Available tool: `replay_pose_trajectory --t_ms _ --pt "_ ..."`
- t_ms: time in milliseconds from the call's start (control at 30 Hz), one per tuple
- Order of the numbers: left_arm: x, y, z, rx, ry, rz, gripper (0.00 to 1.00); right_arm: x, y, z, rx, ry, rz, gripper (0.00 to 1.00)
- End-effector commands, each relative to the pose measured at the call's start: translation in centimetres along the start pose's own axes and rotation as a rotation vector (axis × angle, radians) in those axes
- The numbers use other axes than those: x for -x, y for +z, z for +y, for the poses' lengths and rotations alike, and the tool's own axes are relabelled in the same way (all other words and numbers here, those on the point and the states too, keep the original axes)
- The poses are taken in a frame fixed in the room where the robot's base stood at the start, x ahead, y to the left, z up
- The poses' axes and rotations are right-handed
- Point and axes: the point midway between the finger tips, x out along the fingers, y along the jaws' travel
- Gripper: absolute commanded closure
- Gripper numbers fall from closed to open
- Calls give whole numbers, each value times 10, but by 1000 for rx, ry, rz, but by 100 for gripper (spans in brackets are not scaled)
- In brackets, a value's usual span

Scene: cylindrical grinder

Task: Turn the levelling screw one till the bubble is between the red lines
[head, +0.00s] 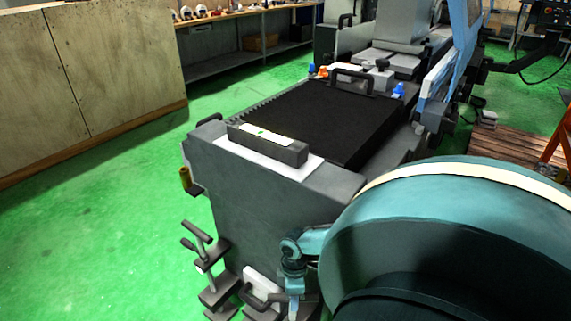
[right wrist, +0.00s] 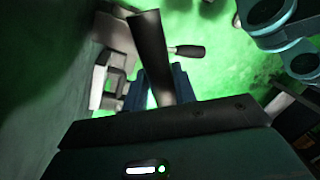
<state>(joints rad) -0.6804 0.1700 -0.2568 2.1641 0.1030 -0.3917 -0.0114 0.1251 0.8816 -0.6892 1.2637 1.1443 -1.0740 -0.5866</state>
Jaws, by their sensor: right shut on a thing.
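The spirit level (head: 268,143), a grey bar with a green-white vial (head: 265,133), lies on a white plate on top of the machine's near end. The bubble and red lines are too small to make out. A dark T-handled screw (head: 200,246) stands low at the machine's left corner, with no gripper on it. My right gripper (head: 294,308) is low at the machine's front, partly cut off by the picture edge. In the right wrist view its blue fingers (right wrist: 158,92) are shut on a dark handle bar (right wrist: 150,50); I cannot tell which screw it belongs to. My left gripper is out of view.
A white block with a grey handle (head: 263,283) sits low on the machine's front, close left of my right gripper. A brass knob (head: 185,178) sticks out at the machine's left. Green floor (head: 90,240) is clear on the left, before a wooden cabinet (head: 85,80).

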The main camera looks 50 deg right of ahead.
Motion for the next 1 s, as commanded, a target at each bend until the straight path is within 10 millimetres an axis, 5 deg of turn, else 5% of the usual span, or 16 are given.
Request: replay_pose_trajectory --t_ms 667,700,1000 --pt "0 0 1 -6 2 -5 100 1 10 2 39 4 -8 100" --pt "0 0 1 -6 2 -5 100 1 10 2 39 4 -8 71" --pt "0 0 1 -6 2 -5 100 0 10 0 39 2 -7 52"
